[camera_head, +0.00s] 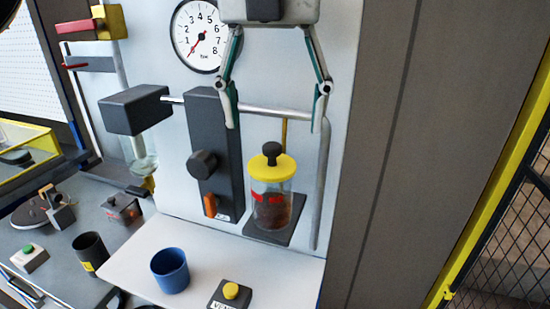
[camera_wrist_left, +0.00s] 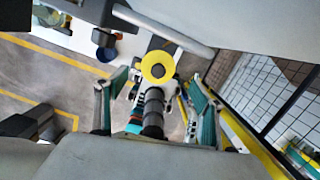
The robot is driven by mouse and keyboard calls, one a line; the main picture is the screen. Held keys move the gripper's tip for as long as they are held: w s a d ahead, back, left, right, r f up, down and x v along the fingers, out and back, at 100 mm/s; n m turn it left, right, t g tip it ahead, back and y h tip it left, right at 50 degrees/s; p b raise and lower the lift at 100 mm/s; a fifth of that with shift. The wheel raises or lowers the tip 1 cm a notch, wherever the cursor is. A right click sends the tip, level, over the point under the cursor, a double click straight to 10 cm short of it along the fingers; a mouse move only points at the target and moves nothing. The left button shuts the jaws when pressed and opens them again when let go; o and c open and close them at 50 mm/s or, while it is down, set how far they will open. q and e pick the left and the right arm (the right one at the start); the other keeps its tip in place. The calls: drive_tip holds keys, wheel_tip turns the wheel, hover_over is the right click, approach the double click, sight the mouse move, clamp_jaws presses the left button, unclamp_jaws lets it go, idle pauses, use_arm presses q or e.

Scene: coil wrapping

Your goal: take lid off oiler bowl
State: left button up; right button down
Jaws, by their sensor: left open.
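The oiler bowl (camera_head: 271,210) is a clear jar with dark brown contents and red marks, standing upright on a dark bracket at the wall panel. Its yellow lid (camera_head: 285,169) with a black knob (camera_head: 272,150) sits on top of the jar. My left gripper (camera_head: 276,126) is open and empty above the lid, its two fingers spread to either side and apart from the knob. In the left wrist view the lid (camera_wrist_left: 150,72) shows between and beyond the open fingers (camera_wrist_left: 155,95). My right gripper is not in view.
A horizontal metal rod (camera_head: 265,111) runs behind the gripper, from a dark post (camera_head: 207,130). A pressure gauge (camera_head: 197,35) is above left. A blue cup (camera_head: 170,271) and a yellow-button box (camera_head: 231,293) stand on the white shelf (camera_head: 285,280) below. A black-mesh fence (camera_head: 520,190) is at right.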

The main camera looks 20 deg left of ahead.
sight(271, 146)
use_arm(q)
drive_tip(key=f, duration=0.6)
drive_tip(key=shift+w+a+f+p, duration=0.15)
drive_tip(key=shift+a+f+p, duration=0.05)
drive_tip(key=shift+f+p, duration=0.15)
drive_tip(key=c, duration=1.1)
